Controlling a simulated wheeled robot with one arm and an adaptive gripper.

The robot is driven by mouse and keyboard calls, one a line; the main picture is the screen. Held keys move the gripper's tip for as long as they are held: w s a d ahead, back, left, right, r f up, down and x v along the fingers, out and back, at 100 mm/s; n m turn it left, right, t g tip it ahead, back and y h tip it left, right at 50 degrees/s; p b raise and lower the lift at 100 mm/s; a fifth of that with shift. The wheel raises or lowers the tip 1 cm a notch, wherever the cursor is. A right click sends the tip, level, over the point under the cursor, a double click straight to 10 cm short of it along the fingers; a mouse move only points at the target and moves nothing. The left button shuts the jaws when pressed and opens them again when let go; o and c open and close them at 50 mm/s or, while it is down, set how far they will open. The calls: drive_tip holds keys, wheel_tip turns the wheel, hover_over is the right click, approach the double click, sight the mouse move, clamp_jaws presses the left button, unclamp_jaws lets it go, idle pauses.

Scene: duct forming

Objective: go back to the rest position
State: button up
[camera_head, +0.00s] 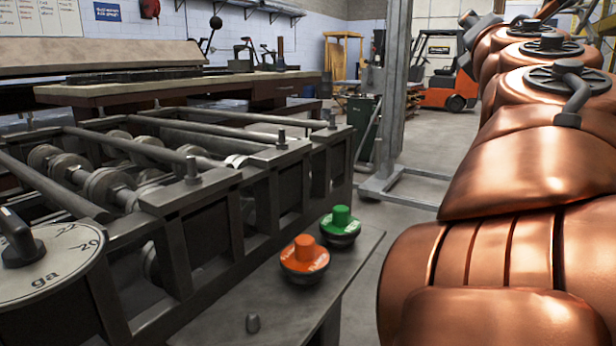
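My copper-coloured arm fills the right side of the head view, close to the camera and running up toward the top right. My gripper is not in view. The duct forming machine (205,215) stands at the left, a grey metal frame with rollers (100,185). A green button (340,223) and an orange button (305,255) sit on the machine's front ledge (225,318). My arm is to the right of both buttons, apart from them in the picture.
A gauge dial (50,262) with a black knob is at the lower left. A workbench (180,88) stands behind the machine. A grey metal post (392,100) rises from a floor frame. An orange forklift (446,85) is far back. Floor between ledge and arm is clear.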

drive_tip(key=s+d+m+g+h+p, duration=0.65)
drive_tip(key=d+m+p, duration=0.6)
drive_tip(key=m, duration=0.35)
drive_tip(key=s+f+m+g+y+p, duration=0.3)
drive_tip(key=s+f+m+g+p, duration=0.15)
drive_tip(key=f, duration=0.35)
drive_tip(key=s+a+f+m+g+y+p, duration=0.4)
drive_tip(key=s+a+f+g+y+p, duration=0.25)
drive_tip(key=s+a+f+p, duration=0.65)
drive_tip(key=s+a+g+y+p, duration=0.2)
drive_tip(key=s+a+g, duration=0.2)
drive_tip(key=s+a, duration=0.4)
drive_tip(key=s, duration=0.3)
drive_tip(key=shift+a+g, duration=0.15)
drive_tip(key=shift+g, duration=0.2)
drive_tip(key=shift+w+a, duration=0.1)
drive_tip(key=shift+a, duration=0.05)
